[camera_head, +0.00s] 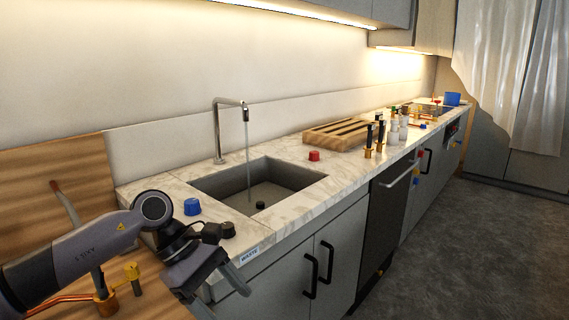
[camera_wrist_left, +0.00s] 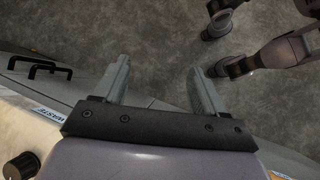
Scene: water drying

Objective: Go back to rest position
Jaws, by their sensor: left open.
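My left gripper (camera_head: 228,298) is at the lower left of the head view, in front of the counter's near edge. In the left wrist view its two grey fingers (camera_wrist_left: 160,75) are spread apart with nothing between them, above the dark floor. The left arm (camera_head: 75,258) comes in from the left, bent at the wrist, over the wooden surface. My right arm does not show in the head view. Pale and dark robot parts (camera_wrist_left: 270,55) show at the upper right of the left wrist view; I cannot make out a right gripper there.
Water runs from the tap (camera_head: 217,130) into the sink (camera_head: 305,180). A blue knob (camera_head: 192,207) and a red knob (camera_head: 314,156) stand on the counter. A wooden rack (camera_head: 340,134) and several bottles are farther along. Cabinet handles (camera_head: 327,262) stick out. The floor (camera_head: 480,240) at right is clear.

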